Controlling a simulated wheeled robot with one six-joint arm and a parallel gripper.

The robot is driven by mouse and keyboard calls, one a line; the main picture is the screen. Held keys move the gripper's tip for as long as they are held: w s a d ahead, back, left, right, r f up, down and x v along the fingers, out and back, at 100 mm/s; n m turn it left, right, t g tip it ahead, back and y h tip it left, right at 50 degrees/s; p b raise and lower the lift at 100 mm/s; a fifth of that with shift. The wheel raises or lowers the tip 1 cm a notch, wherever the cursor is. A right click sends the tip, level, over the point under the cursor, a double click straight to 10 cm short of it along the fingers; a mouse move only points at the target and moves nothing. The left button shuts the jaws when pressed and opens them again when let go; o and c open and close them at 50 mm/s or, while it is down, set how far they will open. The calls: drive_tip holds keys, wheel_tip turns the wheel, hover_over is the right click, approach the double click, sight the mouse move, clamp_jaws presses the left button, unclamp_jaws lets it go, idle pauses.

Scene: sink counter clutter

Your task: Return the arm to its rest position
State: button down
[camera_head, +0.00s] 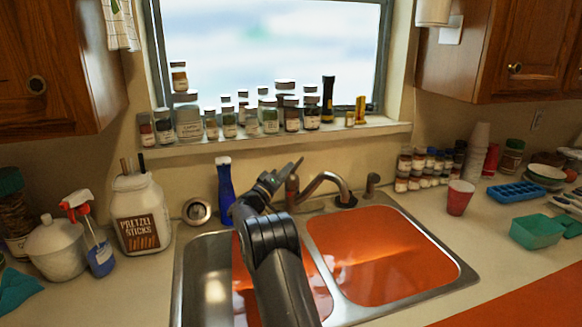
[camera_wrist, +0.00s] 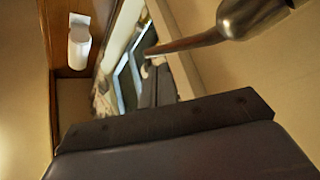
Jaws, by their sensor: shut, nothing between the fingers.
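My arm (camera_head: 268,240) rises from the bottom middle of the head view, over the left part of the sink. My gripper (camera_head: 292,168) is at its upper end, just left of the faucet (camera_head: 325,181) in the picture. Its fingers are shut with nothing between them. I cannot tell if it touches the faucet. In the wrist view, a dark grey part of my own body fills the bottom, and a metal part of the faucet (camera_wrist: 250,18) shows at the top right.
The double sink (camera_head: 455,285) has orange-looking basins. A blue bottle (camera_head: 226,182) stands behind it, left of my gripper. A pretzel jar (camera_head: 140,215) and spray bottle (camera_head: 98,250) stand left; a red cup (camera_head: 459,198) stands right. Several jars (camera_head: 188,122) line the windowsill.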

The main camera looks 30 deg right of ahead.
drive_tip(key=b+v, duration=0.1)
drive_tip(key=v, duration=0.6)
drive_tip(key=shift+a, duration=0.45)
drive_tip(key=shift+r, duration=0.1)
drive_tip(key=w+d+r+p, duration=0.2)
drive_tip(key=d, duration=0.3)
drive_tip(key=w+d+r+n+p, duration=0.1)
drive_tip(key=w+d+r+p, duration=0.1)
drive_tip(key=d, duration=0.2)
drive_tip(key=shift+w+d+r+n+t+y+p, duration=0.25)
drive_tip(key=shift+w+d+n+t+y+p, duration=0.05)
drive_tip(key=shift+w+d+p, duration=0.1)
drive_tip(key=shift+s+f, duration=0.1)
